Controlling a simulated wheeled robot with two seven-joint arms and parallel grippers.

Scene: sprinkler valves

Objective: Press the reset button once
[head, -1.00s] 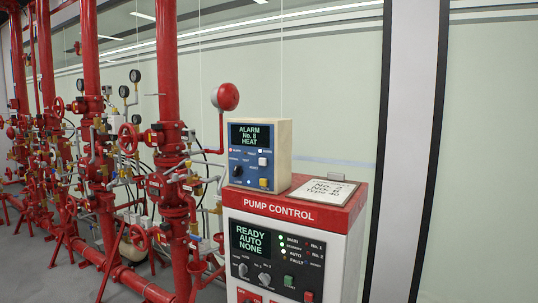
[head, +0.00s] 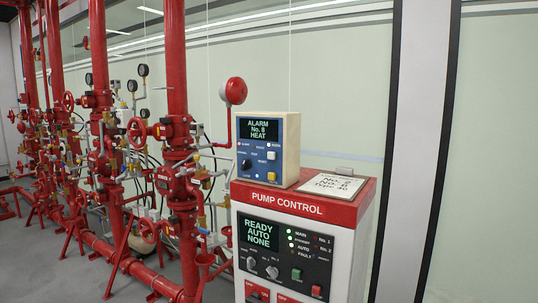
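A blue-faced alarm box (head: 264,150) stands on top of the red and white pump control cabinet (head: 330,206). Its screen (head: 261,130) reads "ALARM No. 8 HEAT". The small labels are too blurred to tell which button is reset. The cabinet's lower panel has a screen (head: 259,233) reading "READY AUTO NONE", a green button (head: 296,274) and a red button (head: 316,290). Neither of my grippers is in view.
Red sprinkler pipes and valves (head: 178,130) with gauges fill the left side. A red bell (head: 236,90) stands just behind the alarm box. A white sign plate (head: 337,184) lies on the cabinet top. Grey floor (head: 50,265) shows at lower left.

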